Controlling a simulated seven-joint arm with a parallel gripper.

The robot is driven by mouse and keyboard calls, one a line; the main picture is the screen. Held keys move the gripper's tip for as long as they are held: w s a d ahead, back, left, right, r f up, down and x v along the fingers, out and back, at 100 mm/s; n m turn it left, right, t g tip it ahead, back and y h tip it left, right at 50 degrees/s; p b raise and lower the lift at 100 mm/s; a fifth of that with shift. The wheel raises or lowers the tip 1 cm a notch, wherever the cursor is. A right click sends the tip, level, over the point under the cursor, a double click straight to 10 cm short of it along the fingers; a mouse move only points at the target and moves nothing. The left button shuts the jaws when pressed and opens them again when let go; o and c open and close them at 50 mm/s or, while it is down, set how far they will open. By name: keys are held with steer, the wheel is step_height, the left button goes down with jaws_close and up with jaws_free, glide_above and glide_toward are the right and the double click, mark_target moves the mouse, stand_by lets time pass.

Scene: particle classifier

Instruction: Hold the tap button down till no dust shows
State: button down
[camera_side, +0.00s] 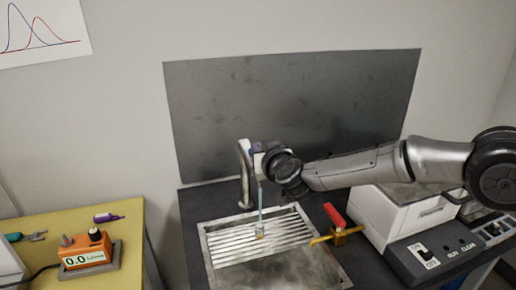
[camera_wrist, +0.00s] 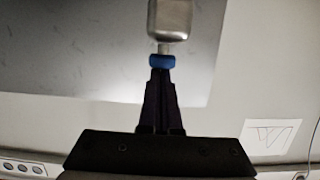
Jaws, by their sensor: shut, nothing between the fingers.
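The metal tap (camera_side: 244,175) rises at the back of the sink and bends over toward my gripper (camera_side: 262,158). In the wrist view, my gripper (camera_wrist: 161,78) is shut and empty, its tips at the blue ring-like button (camera_wrist: 162,61) below the metal tap end (camera_wrist: 170,18). They look to be touching, though depth is hard to judge. A thin pale-blue stream (camera_side: 261,205) runs down from there to a small piece with a yellowish base (camera_side: 260,235) on the slatted sink rack (camera_side: 225,245). I cannot tell whether dust is on it.
A red-handled brass valve (camera_side: 337,222) stands right of the sink. A white box (camera_side: 405,215) and a grey switch panel (camera_side: 440,255) stand farther right. An orange meter (camera_side: 84,256) reading 0.0 sits on the yellow table (camera_side: 130,235) at left. A dark backsplash (camera_side: 290,105) is behind.

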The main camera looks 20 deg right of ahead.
steer(key=shift+r, duration=0.35)
step_height(320, 180, up, 3)
steer(key=shift+f, duration=0.1)
steer(key=v, duration=1)
steer(key=shift+r, duration=0.25)
